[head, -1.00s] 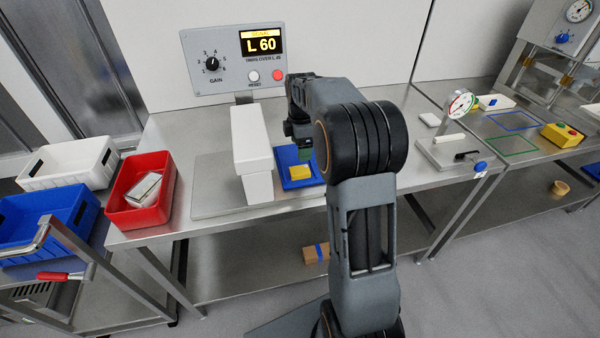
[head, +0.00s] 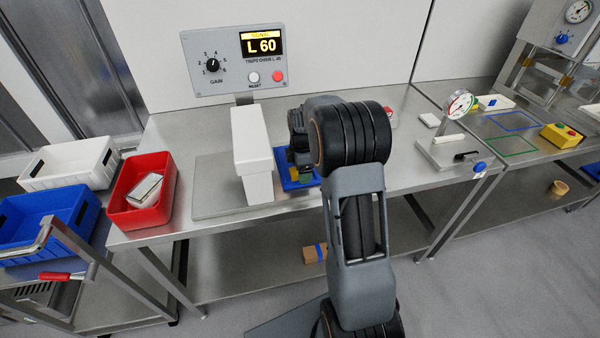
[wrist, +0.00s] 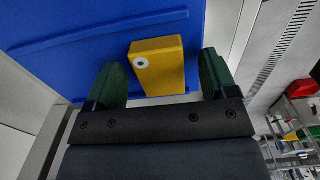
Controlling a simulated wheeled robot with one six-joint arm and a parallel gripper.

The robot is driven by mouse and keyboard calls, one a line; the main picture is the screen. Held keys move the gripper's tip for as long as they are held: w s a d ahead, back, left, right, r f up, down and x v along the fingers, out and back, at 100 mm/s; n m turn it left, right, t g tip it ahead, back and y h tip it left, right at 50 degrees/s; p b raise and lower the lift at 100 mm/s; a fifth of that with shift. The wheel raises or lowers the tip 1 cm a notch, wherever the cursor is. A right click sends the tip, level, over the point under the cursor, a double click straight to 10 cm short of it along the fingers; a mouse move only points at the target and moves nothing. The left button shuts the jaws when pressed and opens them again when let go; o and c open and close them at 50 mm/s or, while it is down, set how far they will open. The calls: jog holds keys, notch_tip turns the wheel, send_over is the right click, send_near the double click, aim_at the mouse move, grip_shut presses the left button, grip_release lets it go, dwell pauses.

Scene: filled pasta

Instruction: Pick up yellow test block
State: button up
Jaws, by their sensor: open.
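The yellow test block (wrist: 160,66) lies on a blue tray (wrist: 75,50) in the wrist view, with a small white round mark near one corner. My gripper (wrist: 162,75) is open, with one green finger on each side of the block and a gap at both sides. In the head view the block (head: 297,174) is mostly hidden behind my gripper (head: 303,170), which is over the blue tray (head: 284,182). Whether the fingers reach down to the tray surface is hard to tell.
A white detector arch (head: 252,150) stands just left of the blue tray. A control panel (head: 235,62) reading L 60 is behind. A red bin (head: 122,212) is at the bench's left end, and a dial gauge stand (head: 450,150) is at the right.

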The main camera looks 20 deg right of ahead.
jog(key=shift+c, duration=0.2)
jog(key=c, duration=1)
jog(key=shift+r, duration=0.1)
jog(key=shift+c, duration=0.2)
